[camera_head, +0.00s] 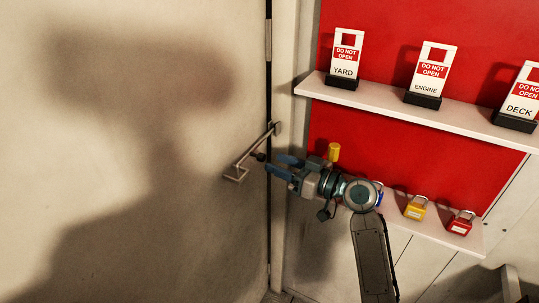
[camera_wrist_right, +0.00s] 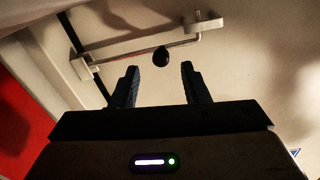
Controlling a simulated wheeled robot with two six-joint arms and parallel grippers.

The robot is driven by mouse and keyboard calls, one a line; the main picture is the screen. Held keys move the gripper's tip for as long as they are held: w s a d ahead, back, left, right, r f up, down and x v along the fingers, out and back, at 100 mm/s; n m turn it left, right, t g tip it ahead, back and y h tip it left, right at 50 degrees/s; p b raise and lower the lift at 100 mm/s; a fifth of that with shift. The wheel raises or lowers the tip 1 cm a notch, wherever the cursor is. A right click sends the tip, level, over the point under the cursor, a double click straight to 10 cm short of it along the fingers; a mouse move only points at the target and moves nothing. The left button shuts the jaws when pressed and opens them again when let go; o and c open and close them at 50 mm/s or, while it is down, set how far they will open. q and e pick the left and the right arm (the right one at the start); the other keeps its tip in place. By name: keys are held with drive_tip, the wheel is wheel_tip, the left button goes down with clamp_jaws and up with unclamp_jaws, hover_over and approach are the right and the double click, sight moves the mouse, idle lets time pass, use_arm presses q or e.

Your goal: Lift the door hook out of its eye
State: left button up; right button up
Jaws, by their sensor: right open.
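The door hook is a thin metal bar (camera_head: 251,147) that slants across the gap between the pale door (camera_head: 150,215) and its frame. Its lower left end meets a metal bracket (camera_head: 235,173) on the door, and its upper right end meets a fitting (camera_head: 277,129) at the frame. I cannot make out which end is the eye. A dark round knob (camera_head: 260,157) sits on the bar; it also shows in the right wrist view (camera_wrist_right: 161,56). My right gripper (camera_head: 272,164) is open and empty, with the knob just beyond and between its fingertips (camera_wrist_right: 160,67). My left gripper is not in view.
A red board (camera_head: 420,125) right of the door frame carries a white shelf (camera_head: 385,98) with several "DO NOT OPEN" tags. A lower shelf holds a yellow padlock (camera_head: 415,208) and a red padlock (camera_head: 460,223), close to my right arm.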

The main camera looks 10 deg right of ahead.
sight(264, 158)
drive_tip(key=shift+p+x, duration=0.3)
drive_tip(key=shift+x, duration=0.8)
drive_tip(key=shift+w+a, duration=0.35)
drive_tip(key=shift+a, duration=0.2)
clamp_jaws()
